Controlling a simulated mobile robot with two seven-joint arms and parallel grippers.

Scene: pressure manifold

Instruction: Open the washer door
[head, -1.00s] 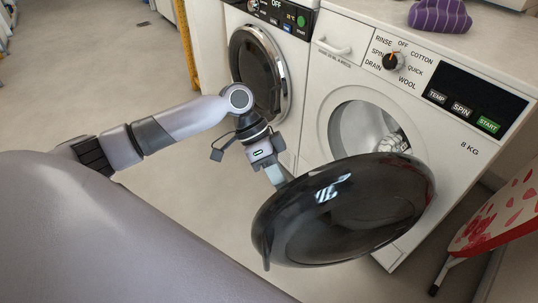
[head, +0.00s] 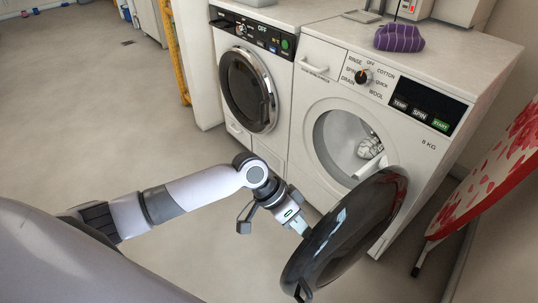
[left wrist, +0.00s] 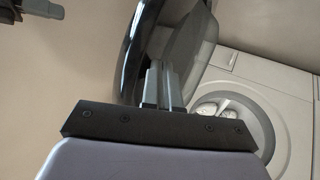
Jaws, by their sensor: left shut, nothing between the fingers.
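The white washer (head: 318,88) stands at the right in the head view, its round drum opening (head: 338,140) uncovered. Its dark glass door (head: 352,228) is swung well out from the front, toward me. A pale crumpled item (head: 370,147) shows inside the drum. My left gripper (head: 305,231) is shut and empty, its tips at the left side of the door; whether they touch it I cannot tell. In the left wrist view the fingers (left wrist: 161,84) point at the dark door (left wrist: 140,45), with the drum opening (left wrist: 245,115) to the right. My right gripper is not in view.
A second machine with a closed dark door (head: 248,90) stands left of the washer. A purple striped cloth (head: 399,37) lies on top. A red-patterned ironing board (head: 492,165) leans at the right. The floor at left (head: 90,110) is clear.

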